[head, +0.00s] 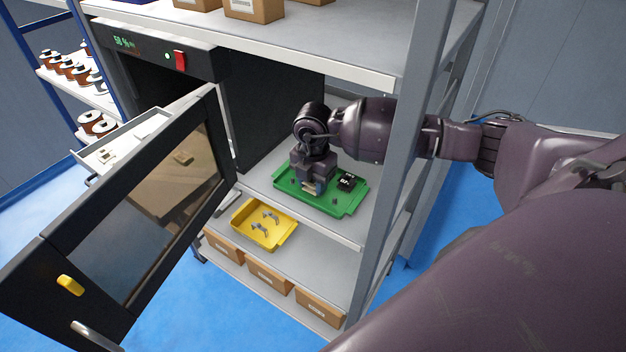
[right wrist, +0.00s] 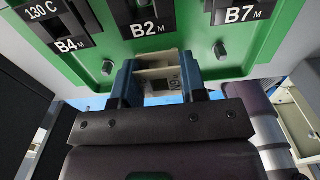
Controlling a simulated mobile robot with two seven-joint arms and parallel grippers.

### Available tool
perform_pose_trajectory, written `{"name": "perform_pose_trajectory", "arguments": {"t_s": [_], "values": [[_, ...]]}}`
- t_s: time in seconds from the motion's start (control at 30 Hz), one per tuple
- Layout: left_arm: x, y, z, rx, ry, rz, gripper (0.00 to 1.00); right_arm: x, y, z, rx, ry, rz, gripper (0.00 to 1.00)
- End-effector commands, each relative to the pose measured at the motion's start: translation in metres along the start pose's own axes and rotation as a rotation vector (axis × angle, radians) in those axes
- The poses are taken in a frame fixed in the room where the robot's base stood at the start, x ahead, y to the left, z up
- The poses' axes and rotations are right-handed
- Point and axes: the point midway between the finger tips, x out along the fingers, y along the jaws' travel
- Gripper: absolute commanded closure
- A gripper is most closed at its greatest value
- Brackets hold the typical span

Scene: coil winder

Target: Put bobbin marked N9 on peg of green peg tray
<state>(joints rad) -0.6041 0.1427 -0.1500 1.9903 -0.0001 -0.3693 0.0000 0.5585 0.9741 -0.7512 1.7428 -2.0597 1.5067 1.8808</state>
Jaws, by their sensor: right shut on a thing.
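My right gripper (head: 313,190) is low over the green peg tray (head: 290,198) on the shelf. It points down and hides part of the tray. In the right wrist view its two blue fingers (right wrist: 161,84) are shut on a small pale thing (right wrist: 160,76), mostly hidden between them. I cannot read a mark on it or tell whether it is bobbin N9. The green tray (right wrist: 170,40) also shows there, with short grey pegs (right wrist: 220,50) and black labelled pieces reading B4, B2 (right wrist: 144,25) and B7. My left gripper is not in view.
A yellow tray (head: 246,231) with grey hooked parts stands left of the green tray. A dark cabinet door (head: 150,220) stands open at the left. A grey shelf post (head: 405,150) is close to my right arm. Copper-coloured bobbins (head: 92,124) are on a rack at far left.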

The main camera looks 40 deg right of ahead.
Motion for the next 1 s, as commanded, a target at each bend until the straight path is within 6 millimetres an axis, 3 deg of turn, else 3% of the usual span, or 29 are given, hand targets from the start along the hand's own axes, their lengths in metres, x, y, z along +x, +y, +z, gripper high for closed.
{"name": "perform_pose_trajectory", "arguments": {"t_s": [0.43, 0.47, 0.63, 1.0], "values": [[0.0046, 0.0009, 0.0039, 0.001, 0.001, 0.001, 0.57, 0.0115, -0.0002, 0.0000, 0.000, 0.000, -0.001, 0.83], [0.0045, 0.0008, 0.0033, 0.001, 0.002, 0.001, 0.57, 0.0107, -0.0001, 0.0000, 0.000, 0.000, -0.001, 0.56], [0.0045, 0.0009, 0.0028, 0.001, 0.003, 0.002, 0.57, 0.0103, -0.0001, 0.0000, 0.000, 0.000, -0.001, 0.31], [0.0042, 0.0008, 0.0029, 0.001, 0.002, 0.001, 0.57, 0.0036, 0.0003, 0.0001, 0.000, 0.000, 0.001, 0.31]]}}
